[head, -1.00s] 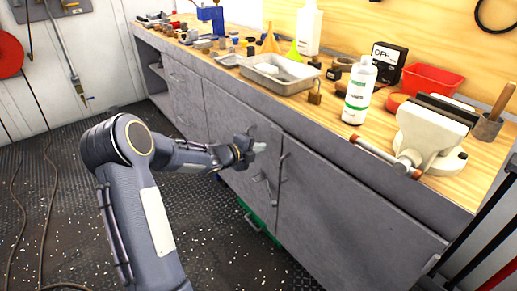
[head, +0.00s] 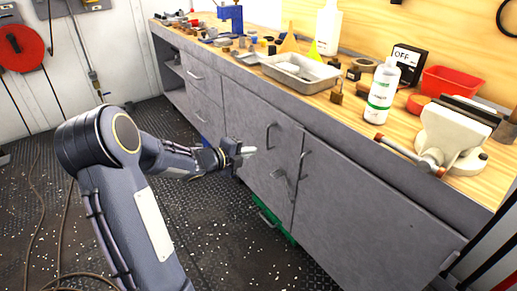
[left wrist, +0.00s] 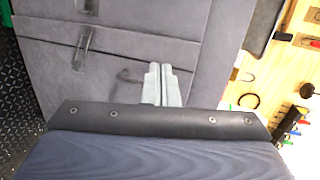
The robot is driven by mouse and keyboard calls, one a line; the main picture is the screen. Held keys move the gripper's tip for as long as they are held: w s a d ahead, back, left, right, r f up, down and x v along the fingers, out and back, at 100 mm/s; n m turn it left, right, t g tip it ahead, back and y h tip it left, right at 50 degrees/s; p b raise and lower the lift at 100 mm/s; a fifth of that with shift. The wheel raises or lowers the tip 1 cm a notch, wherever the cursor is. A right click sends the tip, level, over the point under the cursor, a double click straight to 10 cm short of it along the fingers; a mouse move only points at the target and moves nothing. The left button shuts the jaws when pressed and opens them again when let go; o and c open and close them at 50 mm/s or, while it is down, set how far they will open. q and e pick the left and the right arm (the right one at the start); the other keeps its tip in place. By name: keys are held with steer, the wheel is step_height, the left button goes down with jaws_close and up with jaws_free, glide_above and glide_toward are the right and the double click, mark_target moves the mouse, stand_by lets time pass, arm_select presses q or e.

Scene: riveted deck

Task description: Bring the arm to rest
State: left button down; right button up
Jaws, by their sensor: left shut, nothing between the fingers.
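My left arm (head: 125,190) comes in from the lower left in the head view. It bends at the elbow and reaches right, toward the grey cabinet front. My left gripper (head: 248,151) is shut and empty, in front of the cabinet doors and below the worktop. In the left wrist view its two pale fingers (left wrist: 161,84) lie side by side, with the cabinet front behind them. I cannot tell the exact gap between fingertips and door. My right gripper does not show in any view.
The grey cabinet (head: 340,185) has several handles. On its wooden worktop stand a metal tray (head: 300,82), a white bottle (head: 382,92), a vise (head: 450,135) and a red bin (head: 453,82). A red reel (head: 22,48) hangs on the left wall. The dark floor at left is mostly open, with cables.

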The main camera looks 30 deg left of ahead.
arm_select(q)
steer(key=shift+s+a+r, duration=0.1)
steer(key=shift+s, duration=0.25)
steer(key=s+d+r+n+g+y, duration=0.2)
steer(key=s+r+n+y, duration=0.5)
steer(key=n, duration=0.4)
steer(key=s+d+f+n+g+h, duration=0.25)
steer(key=s+d+n, duration=0.35)
steer(key=s+d, duration=0.4)
steer(key=s+d+f+n+g+h, duration=0.1)
steer(key=s+d+n+g+h, duration=0.35)
steer(key=s+d, duration=0.55)
step_height(320, 180, up, 22)
steer(key=s+a+p, duration=0.1)
steer(key=s+p, duration=0.1)
steer(key=p, duration=2)
steer(key=shift+s+n, duration=0.35)
steer(key=shift+n, duration=0.1)
